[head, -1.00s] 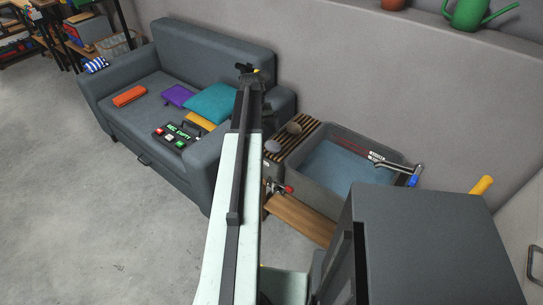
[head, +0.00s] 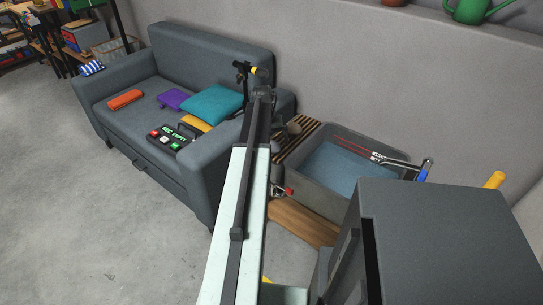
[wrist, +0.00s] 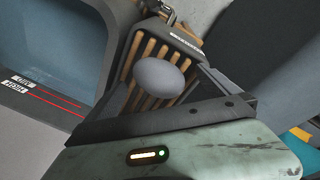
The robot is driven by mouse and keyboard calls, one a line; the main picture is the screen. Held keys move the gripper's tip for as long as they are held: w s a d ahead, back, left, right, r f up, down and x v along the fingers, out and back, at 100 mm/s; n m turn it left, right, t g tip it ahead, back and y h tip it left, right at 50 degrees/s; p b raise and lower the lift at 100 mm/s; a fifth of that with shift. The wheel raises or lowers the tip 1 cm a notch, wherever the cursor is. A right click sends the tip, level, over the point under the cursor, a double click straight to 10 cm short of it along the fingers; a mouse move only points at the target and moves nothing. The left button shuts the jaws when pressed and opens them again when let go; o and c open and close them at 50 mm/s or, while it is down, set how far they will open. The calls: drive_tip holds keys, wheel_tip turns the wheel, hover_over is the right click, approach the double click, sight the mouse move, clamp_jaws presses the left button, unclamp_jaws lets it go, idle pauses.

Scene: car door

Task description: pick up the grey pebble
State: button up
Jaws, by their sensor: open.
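The grey pebble (wrist: 160,77) is a smooth, pale oval lying on the wooden slatted rack (wrist: 183,45), near the middle of the wrist view. In the head view my arm covers most or all of it, beside the slats (head: 308,126).
The grey tub (head: 322,195) stands right of the rack, with a blue-handled tool (head: 423,171) on its edge. The grey sofa (head: 205,48) with a teal cushion (head: 212,103) is left. Floor at left is clear.

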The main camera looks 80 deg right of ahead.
sight(271, 143)
drive_tip(key=shift+f, duration=0.3)
drive_tip(key=c, duration=1.8)
drive_tip(key=shift+c, duration=0.2)
drive_tip(key=shift+r, duration=0.1)
drive_tip(key=shift+r+p, duration=0.25)
drive_tip(key=shift+p, duration=0.25)
drive_tip(key=c, duration=0.3)
wheel_tip(271, 143, up, 3)
drive_tip(key=p, duration=0.3)
drive_tip(key=shift+c, duration=0.2)
drive_tip(key=shift+w+r, duration=0.2)
drive_tip(key=shift+w, duration=0.05)
drive_tip(key=w+a+p, duration=0.1)
drive_tip(key=w+a, duration=0.3)
drive_tip(key=w, duration=1.1)
drive_tip(key=shift+r, duration=0.45)
